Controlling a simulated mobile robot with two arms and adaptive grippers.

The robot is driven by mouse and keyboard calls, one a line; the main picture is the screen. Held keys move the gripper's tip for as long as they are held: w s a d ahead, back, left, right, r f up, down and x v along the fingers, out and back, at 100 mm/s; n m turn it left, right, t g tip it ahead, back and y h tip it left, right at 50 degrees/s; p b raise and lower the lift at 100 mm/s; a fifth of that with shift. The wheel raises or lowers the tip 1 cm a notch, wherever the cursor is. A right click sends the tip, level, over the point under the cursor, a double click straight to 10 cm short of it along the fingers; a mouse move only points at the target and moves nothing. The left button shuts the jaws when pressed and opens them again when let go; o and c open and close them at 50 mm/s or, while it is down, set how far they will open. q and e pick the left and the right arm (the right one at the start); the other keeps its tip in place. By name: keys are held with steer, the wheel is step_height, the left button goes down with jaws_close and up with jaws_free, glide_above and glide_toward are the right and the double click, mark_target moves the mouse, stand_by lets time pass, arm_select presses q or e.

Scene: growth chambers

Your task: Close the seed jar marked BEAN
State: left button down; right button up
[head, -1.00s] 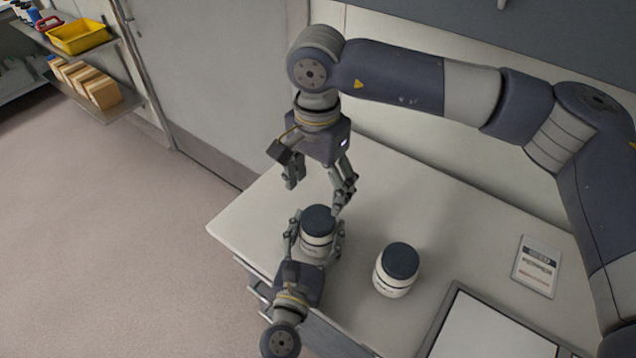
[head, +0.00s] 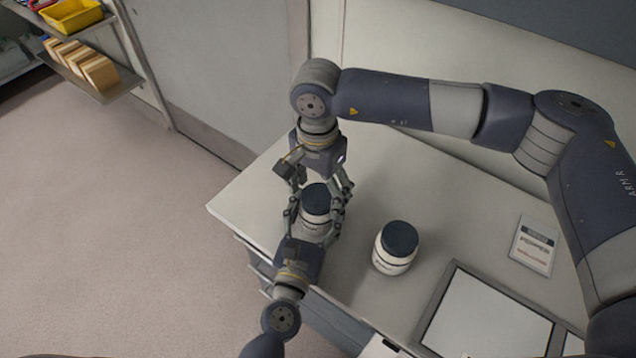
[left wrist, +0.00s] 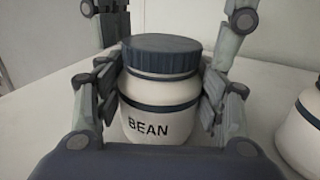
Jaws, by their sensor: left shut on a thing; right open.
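The jar marked BEAN (left wrist: 155,110) is white with a dark band and a dark ribbed lid (left wrist: 160,50) sitting on its top. It stands upright on the bench, and in the head view its dark lid (head: 316,197) shows between the grippers. My left gripper (left wrist: 160,95) is shut on the jar body, one finger on each side; it also shows in the head view (head: 313,228). My right gripper (head: 318,192) is above the jar, pointing down, with its open fingers on either side of the lid. Whether they touch the lid I cannot tell.
A second white jar with a dark lid (head: 396,247) stands upright to the right on the bench (head: 378,175). A printed card (head: 534,246) and a framed tray (head: 453,287) lie farther right. Shelves with a yellow bin (head: 72,15) stand at far left.

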arm_select(q)
steer(key=shift+f, duration=0.2)
arm_select(e)
steer(key=c, duration=1.1)
steer(key=m, duration=0.7)
steer(key=shift+m, duration=0.3)
steer(key=m, duration=0.7)
steer(key=shift+m, duration=0.4)
steer(key=o, duration=1.3)
steer(key=shift+c, duration=0.2)
